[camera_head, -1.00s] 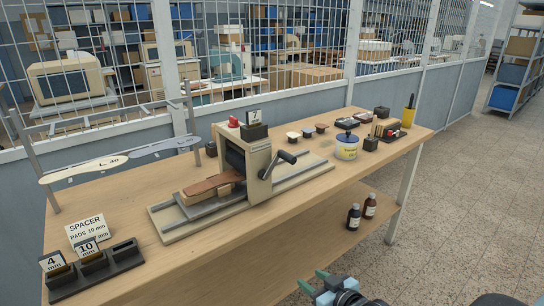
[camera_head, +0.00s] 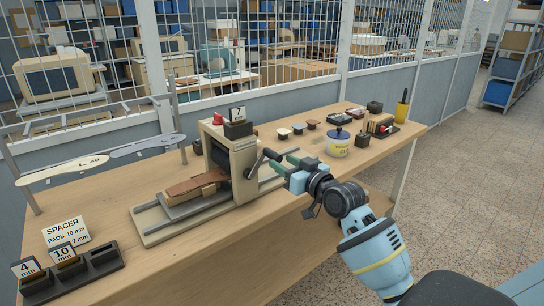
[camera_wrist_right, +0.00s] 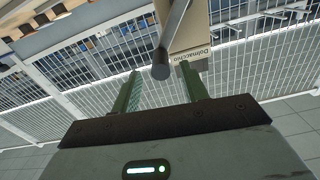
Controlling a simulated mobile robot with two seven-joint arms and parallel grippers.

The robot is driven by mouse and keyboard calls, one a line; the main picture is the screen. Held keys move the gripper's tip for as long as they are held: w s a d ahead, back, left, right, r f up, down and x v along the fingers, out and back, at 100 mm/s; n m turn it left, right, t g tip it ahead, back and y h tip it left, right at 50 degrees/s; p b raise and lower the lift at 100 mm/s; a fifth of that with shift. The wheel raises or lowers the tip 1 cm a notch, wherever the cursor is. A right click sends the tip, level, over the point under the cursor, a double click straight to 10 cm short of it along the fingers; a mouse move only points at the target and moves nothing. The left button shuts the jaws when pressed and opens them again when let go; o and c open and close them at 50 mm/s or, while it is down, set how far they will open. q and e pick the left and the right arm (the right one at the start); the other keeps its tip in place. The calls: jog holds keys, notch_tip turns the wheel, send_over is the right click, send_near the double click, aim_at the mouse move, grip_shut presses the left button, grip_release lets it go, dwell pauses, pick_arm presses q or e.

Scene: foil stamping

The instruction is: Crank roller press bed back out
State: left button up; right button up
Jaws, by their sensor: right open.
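The roller press (camera_head: 245,172) is a cream box frame on the bench. Its bed (camera_head: 198,204) projects on the left side, carrying a block with a brown piece (camera_head: 197,184) on top. The dark crank with its knob (camera_head: 272,155) is on the press's right face. My right gripper (camera_head: 280,160), with green fingers, is open at the crank knob. In the right wrist view the crank knob (camera_wrist_right: 160,70) shows between the two spread fingers of the right gripper (camera_wrist_right: 161,72), apart from both. Whether it lies fully between the fingertips is unclear. My left gripper is out of view.
A black spacer holder (camera_head: 70,273) and sign stand at front left. The front bench surface is mostly clear. A mesh partition runs behind.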

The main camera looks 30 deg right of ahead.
aim_at(272, 156)
jog(key=shift+w+a, duration=0.15)
jog(key=shift+w, duration=1.3)
jog(key=shift+w+a, duration=0.15)
jog(key=shift+w, duration=1.25)
jog(key=shift+c, duration=0.3)
grip_shut()
